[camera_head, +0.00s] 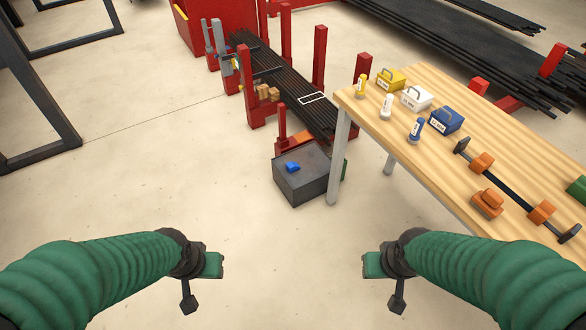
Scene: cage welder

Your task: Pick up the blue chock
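The blue chock (292,167) is a small wedge lying on top of a dark grey box (305,188) on the floor, just left of the wooden table. My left gripper (205,275) is low in the picture at left, over bare floor and well short of the box. My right gripper (382,275) is at the lower right of centre, also well short of the box. Neither gripper touches anything that I can see. The finger openings are too small and turned too far to tell open from shut.
A wooden table (440,170) on the right holds yellow, white and blue weights, small cylinders, a bar and orange blocks. Behind the box stand red posts (286,35) and a rack of dark rods (285,80). Black frames (62,95) stand at left. The floor in front is clear.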

